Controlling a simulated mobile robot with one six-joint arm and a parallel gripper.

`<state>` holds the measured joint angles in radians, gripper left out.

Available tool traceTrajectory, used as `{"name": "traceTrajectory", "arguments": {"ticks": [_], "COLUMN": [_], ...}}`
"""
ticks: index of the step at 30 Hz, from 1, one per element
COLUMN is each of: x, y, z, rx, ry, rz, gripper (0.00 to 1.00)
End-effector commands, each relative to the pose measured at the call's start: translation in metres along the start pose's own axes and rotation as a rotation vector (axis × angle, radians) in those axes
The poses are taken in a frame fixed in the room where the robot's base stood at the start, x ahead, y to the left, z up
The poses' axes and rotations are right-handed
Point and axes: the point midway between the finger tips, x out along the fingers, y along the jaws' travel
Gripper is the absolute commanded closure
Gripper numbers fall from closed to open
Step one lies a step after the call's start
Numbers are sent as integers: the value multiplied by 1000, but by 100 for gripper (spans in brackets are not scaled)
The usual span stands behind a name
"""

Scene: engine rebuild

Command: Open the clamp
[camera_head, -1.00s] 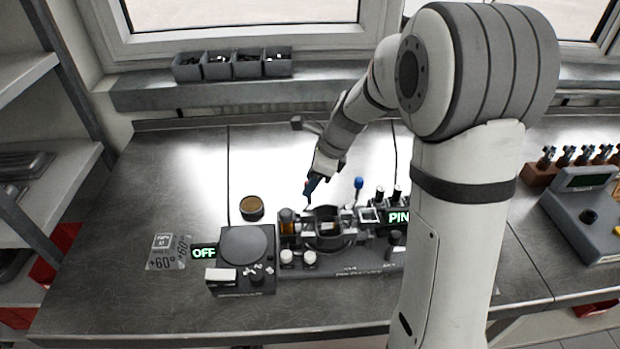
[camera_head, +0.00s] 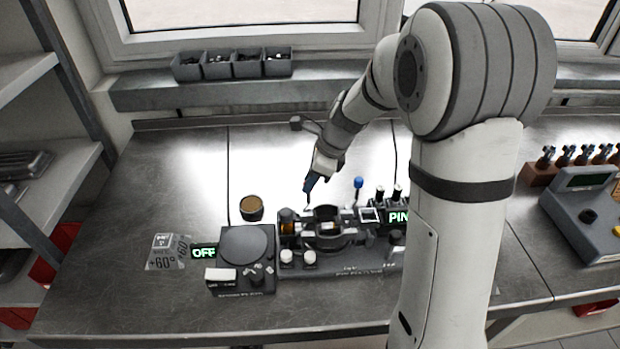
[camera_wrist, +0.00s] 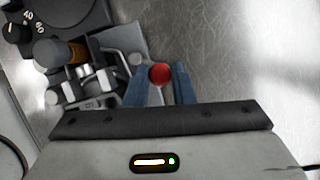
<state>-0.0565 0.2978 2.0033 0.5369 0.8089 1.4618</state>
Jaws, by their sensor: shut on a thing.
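The fixture with the dark ring-shaped clamp (camera_head: 328,236) sits on the bench in the middle of the head view. My gripper (camera_head: 308,195) reaches down from behind to the fixture's back left side. In the wrist view, my gripper (camera_wrist: 160,88) has its blue fingers closed on either side of a round red knob (camera_wrist: 159,74). The knob is next to a grey lever part (camera_wrist: 136,60) at the edge of the fixture. The fingers hide part of what is under the knob. In the head view the red knob cannot be made out.
A round-topped heater unit (camera_head: 246,247) with an "OFF" display stands left of the fixture. A small round brown-topped pot (camera_head: 251,208) is behind it. A blue-topped pin (camera_head: 358,183) and the "PIN" display (camera_head: 398,217) are to the right. The bench at left is mostly clear.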

Motion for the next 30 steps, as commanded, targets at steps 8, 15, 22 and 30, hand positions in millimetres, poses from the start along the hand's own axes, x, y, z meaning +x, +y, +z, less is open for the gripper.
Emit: {"name": "traceTrajectory", "arguments": {"ticks": [8, 15, 22, 30], "x": [1, 4, 8, 12], "y": [-3, -6, -8, -7], "z": [4, 12, 22, 33], "rx": [-106, -293, -495, -734], "ry": [1, 1, 0, 0], "rz": [46, 125, 208, 307], "gripper": [100, 100, 100, 100]}}
